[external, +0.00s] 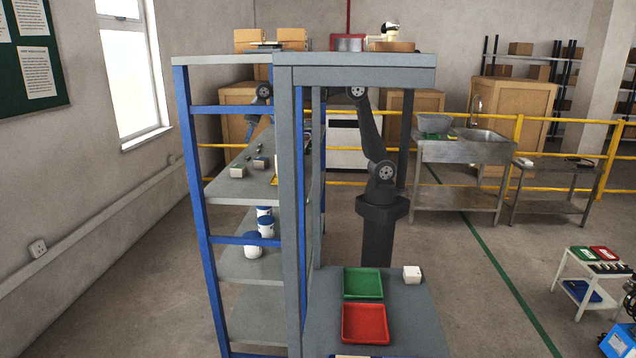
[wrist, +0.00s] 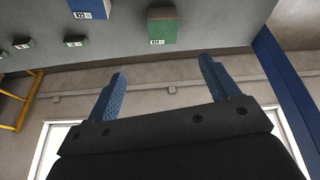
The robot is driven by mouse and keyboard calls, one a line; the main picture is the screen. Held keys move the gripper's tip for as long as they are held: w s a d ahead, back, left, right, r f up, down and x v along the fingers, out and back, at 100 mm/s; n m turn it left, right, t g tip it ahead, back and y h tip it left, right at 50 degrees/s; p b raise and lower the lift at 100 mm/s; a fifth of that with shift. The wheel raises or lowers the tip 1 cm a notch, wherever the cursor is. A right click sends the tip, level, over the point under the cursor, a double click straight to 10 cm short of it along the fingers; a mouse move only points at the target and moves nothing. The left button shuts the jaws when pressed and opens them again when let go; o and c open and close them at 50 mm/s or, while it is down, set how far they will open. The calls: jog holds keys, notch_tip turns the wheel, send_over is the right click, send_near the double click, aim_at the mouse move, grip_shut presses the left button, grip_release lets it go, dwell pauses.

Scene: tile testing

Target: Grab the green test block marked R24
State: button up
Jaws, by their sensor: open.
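In the wrist view, the green block (wrist: 162,32) with a white label that seems to read R24 rests on the grey shelf board, near its edge. Its upper face looks grey-brown. My gripper (wrist: 161,72) is open and empty, its two blue fingers apart. The block lies beyond the fingertips, roughly in line with the gap, and is not touched. In the external view, several blocks sit on the upper shelf (external: 229,188); I cannot tell which is R24. The shelf frame hides much of my arm and the gripper there.
In the wrist view, a blue block (wrist: 88,9) and smaller green blocks (wrist: 75,41) lie to the left. A blue post (wrist: 285,70) stands at right. In the external view, white-and-blue containers (external: 253,244) stand one shelf lower. Green (external: 363,283) and red (external: 364,323) trays lie on the front table.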

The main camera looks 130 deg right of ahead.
jog(key=m, duration=0.3)
send_near(238, 166)
jog(key=x, duration=0.5)
jog(key=shift+f, duration=0.15)
jog(key=shift+x, duration=2.6)
jog(key=shift+a, duration=0.15)
jog(key=c, duration=1.3)
